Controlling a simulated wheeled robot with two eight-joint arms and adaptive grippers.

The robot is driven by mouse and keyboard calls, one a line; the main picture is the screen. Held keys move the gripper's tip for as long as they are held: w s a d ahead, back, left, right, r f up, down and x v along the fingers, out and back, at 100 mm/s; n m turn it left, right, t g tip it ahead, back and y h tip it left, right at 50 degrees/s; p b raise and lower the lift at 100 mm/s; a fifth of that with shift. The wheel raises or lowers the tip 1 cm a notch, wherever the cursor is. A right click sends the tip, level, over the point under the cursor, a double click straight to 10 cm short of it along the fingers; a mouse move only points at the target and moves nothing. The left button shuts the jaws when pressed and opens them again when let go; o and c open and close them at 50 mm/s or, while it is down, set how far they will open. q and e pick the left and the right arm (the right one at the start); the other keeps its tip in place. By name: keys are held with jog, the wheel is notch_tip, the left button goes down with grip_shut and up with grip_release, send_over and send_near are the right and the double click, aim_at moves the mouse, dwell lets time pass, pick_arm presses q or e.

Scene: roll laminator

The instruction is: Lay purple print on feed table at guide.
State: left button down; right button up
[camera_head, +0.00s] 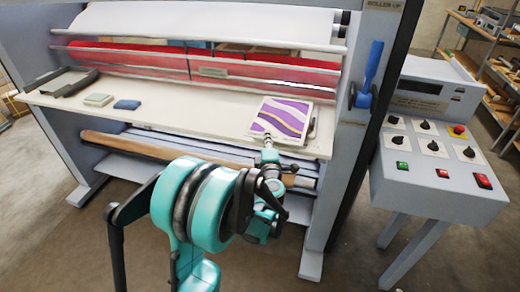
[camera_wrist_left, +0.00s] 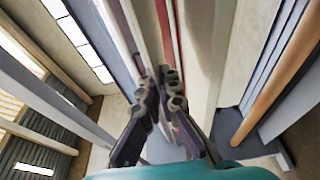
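The purple print (camera_head: 285,117), with white and yellow wavy bands and a pale border, is at the right end of the pale feed table (camera_head: 190,120). My left gripper (camera_head: 268,142) is at its near edge and looks shut on that edge. In the left wrist view the fingers (camera_wrist_left: 160,82) are close together, with a thin edge-on strip running off beyond them. Whether the print lies flat or sits slightly above the table is hard to tell. A thin dark piece shows along the print's right side, mostly hidden. My right gripper is not in view.
A green-grey pad (camera_head: 97,100), a dark blue pad (camera_head: 127,105) and dark grey brackets (camera_head: 70,84) are at the table's left. The red roller (camera_head: 285,73) runs behind. A blue lever (camera_head: 371,68) and control panel (camera_head: 436,150) stand right. The table's middle is clear.

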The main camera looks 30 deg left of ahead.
pick_arm(q)
jog(key=a+f+b, duration=0.3)
jog(key=a+f, duration=0.1)
jog(key=f, duration=0.2)
jog(key=shift+w+f, duration=0.15)
jog(key=shift+f, duration=0.05)
jog(key=shift+f, duration=0.2)
jog(key=c, duration=2)
grip_release()
jog(key=shift+r, duration=0.15)
